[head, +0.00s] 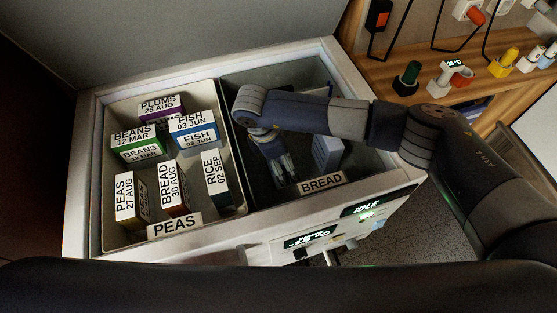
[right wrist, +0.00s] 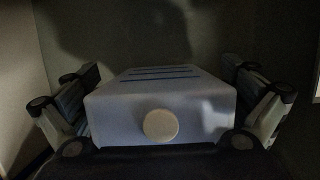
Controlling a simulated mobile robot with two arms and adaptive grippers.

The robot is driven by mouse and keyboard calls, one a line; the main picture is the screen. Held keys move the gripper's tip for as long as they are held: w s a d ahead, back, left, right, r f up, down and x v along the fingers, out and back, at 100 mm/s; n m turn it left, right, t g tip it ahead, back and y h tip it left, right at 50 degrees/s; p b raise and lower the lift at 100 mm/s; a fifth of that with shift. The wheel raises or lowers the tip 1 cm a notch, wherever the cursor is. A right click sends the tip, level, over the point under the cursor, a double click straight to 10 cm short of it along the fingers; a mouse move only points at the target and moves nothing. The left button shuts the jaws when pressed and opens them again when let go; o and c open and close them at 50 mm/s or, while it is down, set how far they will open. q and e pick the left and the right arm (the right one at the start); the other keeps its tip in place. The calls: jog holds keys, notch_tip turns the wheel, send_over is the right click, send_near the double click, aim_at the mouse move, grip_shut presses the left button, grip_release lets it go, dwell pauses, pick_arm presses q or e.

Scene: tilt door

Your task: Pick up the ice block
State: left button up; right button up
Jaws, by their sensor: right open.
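A pale bluish-white block (head: 327,152), which looks like the ice block, sits in the right compartment of the open chest. My right gripper (head: 284,178) reaches down into that compartment, just left of the block in the head view. In the right wrist view, a pale block (right wrist: 160,108) with blue stripes on top and a round cream disc on its near face appears between the two spread fingers of my right gripper (right wrist: 160,110). The gripper is open, and I see no clear contact with the block. My left gripper is not in view.
The chest's left compartment (head: 118,232) holds several labelled food boxes and a PEAS tag (head: 175,226). A BREAD tag (head: 321,183) marks the right compartment's front edge. A wooden bench (head: 385,70) with plugs stands at right. The chest walls hem in the gripper.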

jog(key=c, duration=1.3)
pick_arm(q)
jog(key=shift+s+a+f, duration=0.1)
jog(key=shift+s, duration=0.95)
pick_arm(e)
jog(key=shift+s, duration=0.1)
